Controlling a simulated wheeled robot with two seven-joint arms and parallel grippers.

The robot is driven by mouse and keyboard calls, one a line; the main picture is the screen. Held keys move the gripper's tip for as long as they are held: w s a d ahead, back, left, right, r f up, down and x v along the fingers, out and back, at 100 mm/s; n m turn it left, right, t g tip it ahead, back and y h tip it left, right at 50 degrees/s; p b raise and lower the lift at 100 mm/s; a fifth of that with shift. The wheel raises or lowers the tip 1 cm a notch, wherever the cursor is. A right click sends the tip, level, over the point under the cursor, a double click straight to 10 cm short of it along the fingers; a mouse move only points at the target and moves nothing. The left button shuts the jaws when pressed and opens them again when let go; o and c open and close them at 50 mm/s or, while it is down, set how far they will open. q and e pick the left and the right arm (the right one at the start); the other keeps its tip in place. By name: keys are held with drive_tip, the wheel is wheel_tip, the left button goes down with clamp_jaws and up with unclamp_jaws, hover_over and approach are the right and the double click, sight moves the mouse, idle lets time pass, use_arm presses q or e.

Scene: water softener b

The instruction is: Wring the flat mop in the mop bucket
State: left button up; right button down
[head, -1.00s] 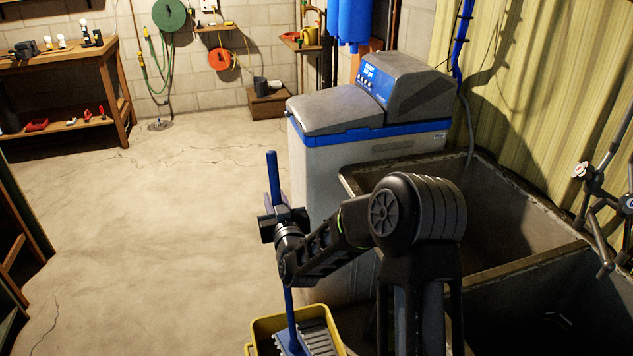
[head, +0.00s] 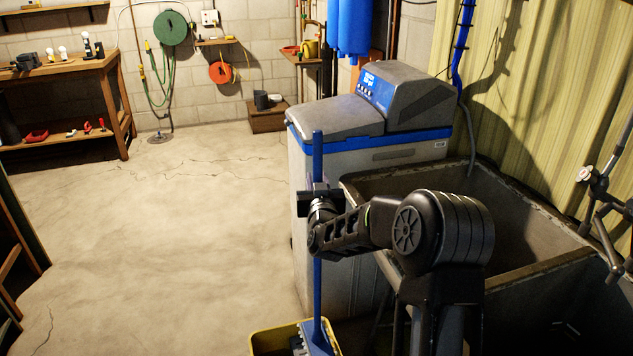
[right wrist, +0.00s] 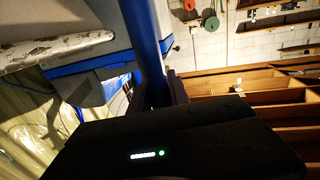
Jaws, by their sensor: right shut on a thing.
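The flat mop's blue handle (head: 317,265) stands nearly upright in the head view, and its blue foot (head: 317,338) is at the bottom edge. My right gripper (head: 319,195) is shut around the upper part of the handle. In the right wrist view the handle (right wrist: 142,35) runs between the dark fingers (right wrist: 158,92). The yellow mop bucket (head: 262,340) is cut off at the bottom of the head view. The mop's foot is over or in the bucket at its grey wringer; I cannot tell how deep. My left gripper is not in view.
A grey water softener (head: 345,160) with a blue band stands right behind the handle. A double stone sink (head: 560,255) is on the right, beside my arm. A wooden workbench (head: 118,100) is at the back left. The concrete floor (head: 170,240) on the left is clear.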

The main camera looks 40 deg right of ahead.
drive_tip(key=shift+f+b, duration=0.95)
drive_tip(key=shift+f, duration=1.35)
wheel_tip(320, 180, down, 7)
drive_tip(key=b, duration=0.7)
drive_tip(key=shift+f+b, duration=0.15)
drive_tip(key=shift+b, duration=0.15)
drive_tip(key=shift+f+b, duration=0.5)
